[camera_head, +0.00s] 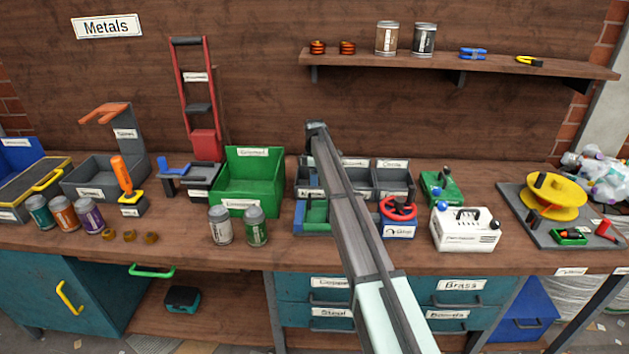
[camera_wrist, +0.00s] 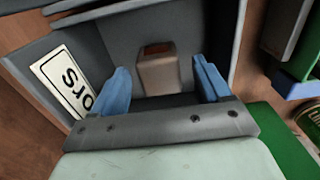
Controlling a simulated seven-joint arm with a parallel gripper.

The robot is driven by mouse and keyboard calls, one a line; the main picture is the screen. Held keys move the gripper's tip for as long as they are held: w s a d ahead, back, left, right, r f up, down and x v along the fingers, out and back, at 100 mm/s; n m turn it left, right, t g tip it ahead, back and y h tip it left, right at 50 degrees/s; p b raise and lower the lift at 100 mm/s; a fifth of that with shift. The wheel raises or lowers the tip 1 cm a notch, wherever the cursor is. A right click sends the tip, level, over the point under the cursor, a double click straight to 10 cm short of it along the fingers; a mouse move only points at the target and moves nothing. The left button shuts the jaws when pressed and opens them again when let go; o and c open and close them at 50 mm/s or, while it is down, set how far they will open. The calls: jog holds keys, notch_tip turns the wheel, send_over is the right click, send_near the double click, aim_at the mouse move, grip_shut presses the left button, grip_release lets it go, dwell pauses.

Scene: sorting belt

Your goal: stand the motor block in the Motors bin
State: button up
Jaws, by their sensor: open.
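In the wrist view, the motor block (camera_wrist: 158,74), a beige-grey block with a dark reddish patch on top, stands inside a grey bin (camera_wrist: 118,42). The bin's white label shows only the end of a word, "ors". My gripper (camera_wrist: 161,66) is open, with one blue finger on each side of the block and a visible gap to both. The block's lower part is hidden behind the gripper's grey crossbar. In the head view, my arm crosses the row of grey bins (camera_head: 303,178) and hides part of it; the block and fingers cannot be made out there.
A large green bin (camera_head: 232,198) stands left of the grey row. Two cans (camera_head: 220,226) stand in front of it. A red-wheeled device (camera_head: 398,217) and a white box (camera_head: 465,232) stand to the right. A shelf (camera_head: 460,66) hangs above.

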notch_tip(320, 180, up, 11)
jog(key=shift+r, duration=0.15)
